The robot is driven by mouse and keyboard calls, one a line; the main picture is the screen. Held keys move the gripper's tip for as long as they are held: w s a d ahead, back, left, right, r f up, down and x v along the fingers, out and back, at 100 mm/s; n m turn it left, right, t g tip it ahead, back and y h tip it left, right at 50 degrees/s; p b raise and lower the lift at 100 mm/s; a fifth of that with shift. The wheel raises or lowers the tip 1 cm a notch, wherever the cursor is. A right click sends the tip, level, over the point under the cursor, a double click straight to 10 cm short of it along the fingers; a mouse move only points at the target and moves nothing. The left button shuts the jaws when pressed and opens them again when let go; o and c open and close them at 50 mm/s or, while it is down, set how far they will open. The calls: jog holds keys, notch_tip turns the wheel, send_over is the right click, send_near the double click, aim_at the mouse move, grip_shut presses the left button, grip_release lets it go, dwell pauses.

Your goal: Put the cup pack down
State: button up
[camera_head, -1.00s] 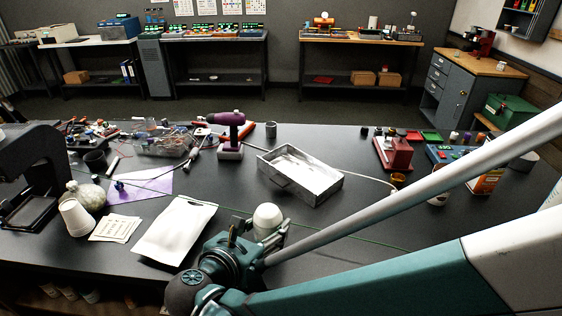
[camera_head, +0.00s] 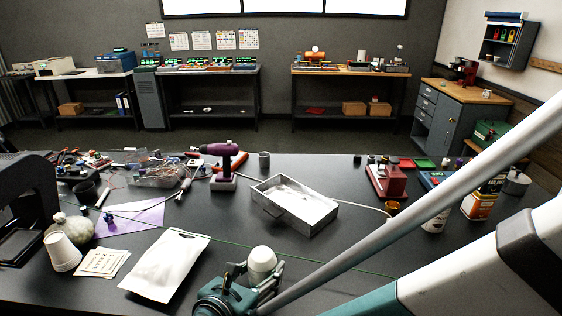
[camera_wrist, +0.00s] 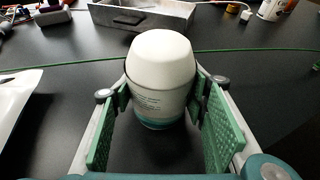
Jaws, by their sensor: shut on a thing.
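The cup pack (camera_wrist: 160,85) is a white rounded cylinder with small print and a teal band near its bottom. It stands upright between the green pads of my gripper (camera_wrist: 162,105) in the wrist view, and the pads press on its sides. In the head view the cup pack (camera_head: 262,262) shows at the bottom centre, in my gripper (camera_head: 258,285), over the near part of the dark bench (camera_head: 340,262). I cannot tell whether its base touches the bench top.
A white pouch (camera_head: 166,265) lies left of my gripper. A metal tray (camera_head: 296,207) sits beyond it. A thin green cable (camera_wrist: 240,50) crosses the bench just behind the cup pack.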

jog(key=shift+f, duration=0.2)
jog(key=o, duration=1)
jog(key=shift+r, duration=0.3)
jog(key=shift+p+v, duration=1.35)
jog(key=shift+v, duration=4.65)
jog(key=shift+f, duration=0.1)
